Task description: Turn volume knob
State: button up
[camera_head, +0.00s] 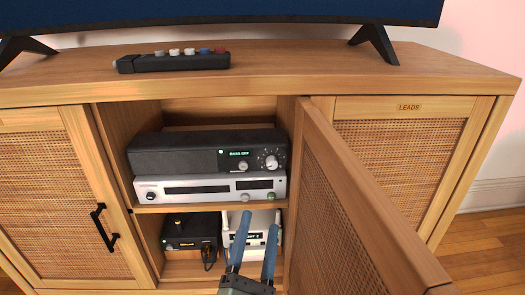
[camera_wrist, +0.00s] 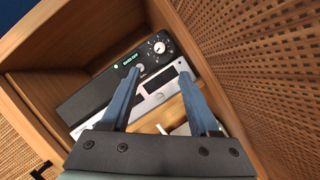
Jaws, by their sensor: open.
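A black receiver (camera_head: 175,160) with a lit green display stands on the upper shelf of the open cabinet bay. Its large pale dial knob (camera_head: 271,162) is at the far right of its front, with a smaller knob (camera_head: 243,166) to the left. The large knob also shows in the wrist view (camera_wrist: 159,47), and the small knob is beside the left fingertip. No readable label tells which is the volume knob. My gripper (camera_head: 259,220) is open and empty, its blue fingers pointing into the bay, below the knobs in the head view.
A silver unit (camera_head: 200,189) with its own knobs lies under the receiver. A black box (camera_head: 190,232) and a white router (camera_head: 251,227) sit on the lower shelf. The open rattan door (camera_head: 345,215) bounds the right side. A remote-like strip (camera_head: 175,62) lies on top.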

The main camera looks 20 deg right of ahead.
aim_at(271, 167)
jog(key=b+x, duration=0.1)
jog(key=x, duration=1.1)
jog(key=shift+w+d+r, duration=0.15)
jog(key=shift+w+d, duration=0.1)
grip_shut()
